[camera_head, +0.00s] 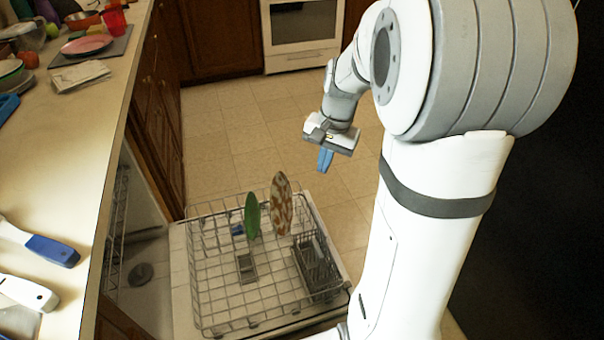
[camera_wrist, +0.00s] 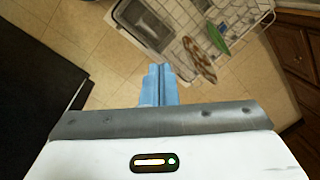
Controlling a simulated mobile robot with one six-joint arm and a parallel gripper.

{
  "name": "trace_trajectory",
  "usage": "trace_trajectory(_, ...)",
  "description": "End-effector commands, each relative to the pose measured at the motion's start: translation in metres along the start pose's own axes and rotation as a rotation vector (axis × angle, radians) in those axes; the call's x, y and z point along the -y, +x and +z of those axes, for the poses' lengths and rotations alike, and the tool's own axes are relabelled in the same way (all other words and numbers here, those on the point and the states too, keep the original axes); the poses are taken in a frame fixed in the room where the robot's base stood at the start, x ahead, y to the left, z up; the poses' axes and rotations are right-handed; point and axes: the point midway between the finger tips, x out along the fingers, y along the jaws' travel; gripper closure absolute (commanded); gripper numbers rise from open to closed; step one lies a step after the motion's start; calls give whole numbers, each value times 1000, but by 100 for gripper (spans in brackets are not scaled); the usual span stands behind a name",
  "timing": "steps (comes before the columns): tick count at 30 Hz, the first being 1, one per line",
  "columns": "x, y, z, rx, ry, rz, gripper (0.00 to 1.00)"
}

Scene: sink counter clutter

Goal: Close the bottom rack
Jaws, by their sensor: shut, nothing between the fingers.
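The bottom rack (camera_head: 222,286) is a grey wire basket, pulled out over the lowered dishwasher door (camera_head: 181,290) in the head view. A green plate (camera_head: 252,215) and a brown-patterned plate (camera_head: 281,204) stand upright in it. The rack also shows at the top of the wrist view (camera_wrist: 245,14), with the patterned plate (camera_wrist: 198,60) and the green plate (camera_wrist: 217,38). My gripper (camera_head: 325,160) has blue fingers, shut and empty. It hangs above the floor, beyond the rack's far end and a little to the right. The fingers (camera_wrist: 160,78) are apart from the rack.
The counter (camera_head: 60,185) on the left carries dishes, a pink plate (camera_head: 86,45) and blue-and-white handled utensils (camera_head: 50,250). Wooden cabinets (camera_head: 160,110) stand below it. An oven (camera_head: 302,30) is at the back. The tiled floor (camera_head: 225,130) beyond the rack is clear.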

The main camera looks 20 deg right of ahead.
Motion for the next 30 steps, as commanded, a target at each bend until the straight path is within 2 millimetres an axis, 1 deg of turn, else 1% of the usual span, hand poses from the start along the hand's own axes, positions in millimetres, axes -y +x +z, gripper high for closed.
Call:
trace_trajectory(1, -7, 39, -24, 25, 78, -4, 100)
trace_trajectory(2, -10, 52, -35, 38, 122, -6, 100)
trace_trajectory(3, -14, 71, -51, 56, 182, -12, 100)
trace_trajectory(5, -22, 99, -73, 82, 270, -17, 100)
trace_trajectory(6, -28, 119, -88, 99, 330, -23, 100)
trace_trajectory(8, -38, 150, -111, 124, 419, -29, 100)
trace_trajectory(9, -45, 171, -125, 141, 477, -34, 100)
trace_trajectory(11, -57, 201, -144, 166, 562, -40, 100)
trace_trajectory(12, -65, 221, -156, 183, 615, -44, 100)
trace_trajectory(15, -83, 261, -178, 216, 726, -53, 100)
trace_trajectory(18, -97, 289, -193, 239, 803, -58, 100)
trace_trajectory(21, -104, 302, -200, 252, 846, -62, 100)
trace_trajectory(26, -105, 314, -201, 257, 861, -62, 100)
trace_trajectory(29, -103, 330, -197, 259, 859, -60, 100)
trace_trajectory(30, -102, 337, -196, 259, 859, -61, 100)
